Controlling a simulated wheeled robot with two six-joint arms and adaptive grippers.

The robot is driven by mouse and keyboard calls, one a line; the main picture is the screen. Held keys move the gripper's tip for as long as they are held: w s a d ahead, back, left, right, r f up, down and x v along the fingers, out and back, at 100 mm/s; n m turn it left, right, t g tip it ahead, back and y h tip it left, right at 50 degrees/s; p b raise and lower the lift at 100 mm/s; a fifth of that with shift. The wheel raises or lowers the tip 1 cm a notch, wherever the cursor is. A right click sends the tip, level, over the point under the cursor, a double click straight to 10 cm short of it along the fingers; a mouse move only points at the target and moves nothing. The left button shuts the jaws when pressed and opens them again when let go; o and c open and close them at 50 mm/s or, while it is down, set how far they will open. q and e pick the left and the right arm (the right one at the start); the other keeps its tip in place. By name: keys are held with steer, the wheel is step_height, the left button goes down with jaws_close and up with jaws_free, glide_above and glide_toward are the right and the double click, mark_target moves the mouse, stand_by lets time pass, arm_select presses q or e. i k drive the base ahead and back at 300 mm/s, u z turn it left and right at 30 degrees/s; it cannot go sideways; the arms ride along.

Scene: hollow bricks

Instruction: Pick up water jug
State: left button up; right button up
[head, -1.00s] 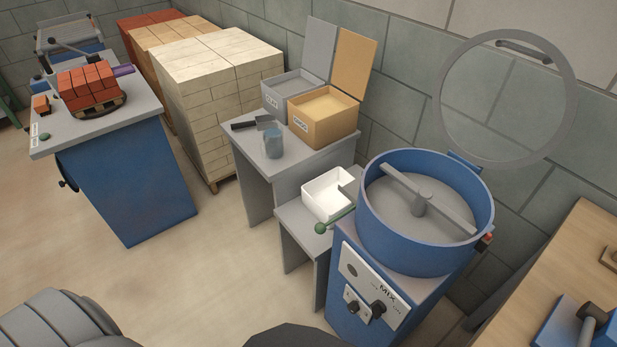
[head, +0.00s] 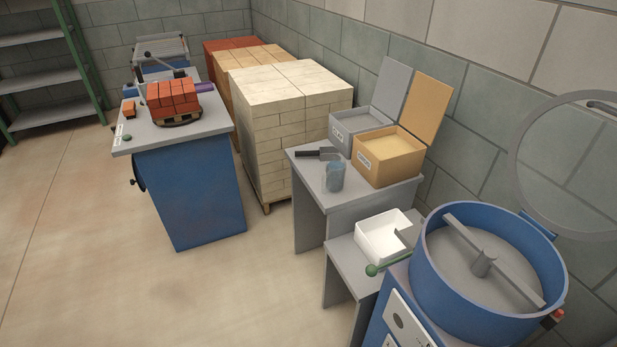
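The water jug (head: 334,177) is a small translucent blue-grey jug. It stands upright on the grey table (head: 312,196) in front of two open bins, just below a dark scoop (head: 318,153). Neither of my grippers shows in the head view, and nothing touches the jug.
A grey bin (head: 352,133) and a tan bin (head: 385,160) have raised lids behind the jug. A white tray (head: 383,236) and a blue mixer (head: 450,290) stand to the right. Pale stacked bricks (head: 270,130) and a blue bench (head: 198,195) stand left. The floor (head: 190,300) in front is clear.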

mark_target(333, 180)
steer(key=z, duration=0.05)
steer(key=k, duration=0.5)
steer(key=u, duration=0.9)
steer(key=i, duration=1)
steer(key=z, duration=2.1)
steer(key=i, duration=0.2)
steer(key=z, duration=0.2)
